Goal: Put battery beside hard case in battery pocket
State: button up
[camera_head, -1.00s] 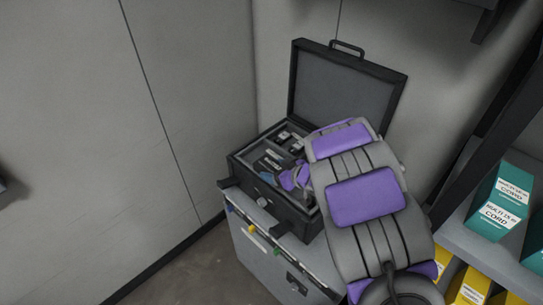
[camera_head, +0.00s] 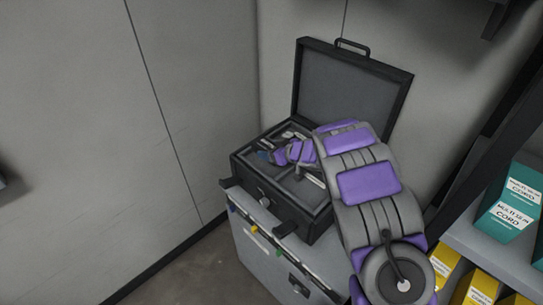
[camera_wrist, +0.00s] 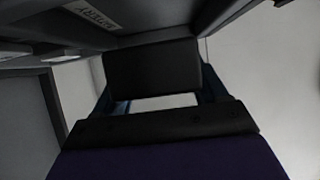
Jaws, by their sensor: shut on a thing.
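The open black hard case (camera_head: 248,183) stands on a grey cabinet, its lid raised at the back. My gripper (camera_head: 264,156) is inside the case's left part, low among the compartments; it is small and partly hidden by my arm in the head view. In the wrist view my gripper (camera_wrist: 155,95) is shut on a dark block, which seems to be the battery (camera_wrist: 152,68), with blue finger parts at its sides. A pale label (camera_wrist: 95,12) with hard-to-read lettering is on a dark wall close above. I cannot tell whether the battery touches a pocket.
The case's raised lid (camera_head: 350,88) and walls stand close around my gripper. Pale items (camera_head: 294,134) lie in the rear compartments. The grey cabinet (camera_head: 262,262) carries the case. A shelf with teal boxes (camera_head: 510,212) and yellow boxes (camera_head: 480,288) is on the right.

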jog(key=f, duration=0.1)
jog(key=a+f, duration=0.1)
jog(key=shift+f+b, duration=0.3)
jog(key=shift+b, duration=0.05)
jog(key=shift+d+r, duration=0.15)
jog(key=shift+d, duration=0.15)
jog(key=shift+d+f, duration=0.2)
jog(key=shift+d, duration=0.05)
jog(key=shift+a+f, duration=0.25)
jog(key=shift+f, duration=0.2)
jog(key=o, duration=1.1)
jog(key=shift+a, duration=0.15)
jog(key=o, duration=0.3)
jog(key=shift+d, duration=0.25)
